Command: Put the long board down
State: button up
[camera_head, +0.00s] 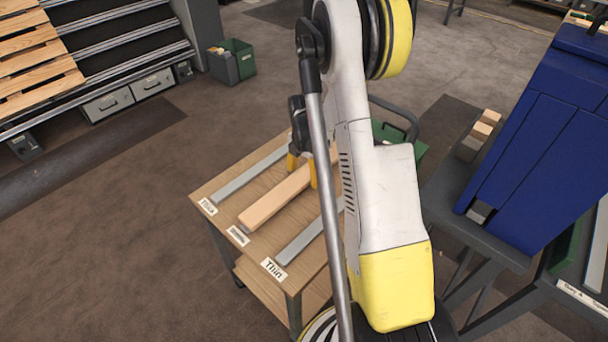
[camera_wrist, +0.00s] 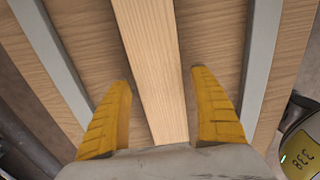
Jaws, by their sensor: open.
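The long board (camera_head: 276,200) is pale wood and lies on a wooden-topped cart (camera_head: 207,187), between two grey metal strips. It also runs up the middle of the wrist view (camera_wrist: 152,60). My gripper (camera_head: 301,172) is at the far part of the board, with its yellow fingers pointing down. In the wrist view my gripper (camera_wrist: 162,105) is open, one finger on each side of the board, with gaps between. My arm covers part of the cart and the board's far end.
Grey strips (camera_head: 250,172) and (camera_head: 308,238) lie either side of the board. Labels stand at the cart's near edge; one reads "Thin" (camera_head: 274,269). A dark table with blue panels (camera_head: 535,140) stands at right. Green and grey bins (camera_head: 232,62) stand on the floor at back.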

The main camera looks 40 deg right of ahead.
aim_at(304, 175)
notch_tip(304, 175, up, 12)
jog(key=p, duration=0.5)
jog(key=s+a+r+m+t, duration=0.35)
jog(key=a+r+m, duration=0.45)
jog(key=a+r, duration=0.45)
jog(key=s+a+r+m+t, duration=0.3)
jog(key=s+a+r+m, duration=0.2)
jog(key=s+a+m, duration=0.6)
jog(key=shift+s+a+r+m+t, duration=0.2)
jog(key=shift+s+a+m+t, duration=0.15)
jog(key=shift+a, duration=0.3)
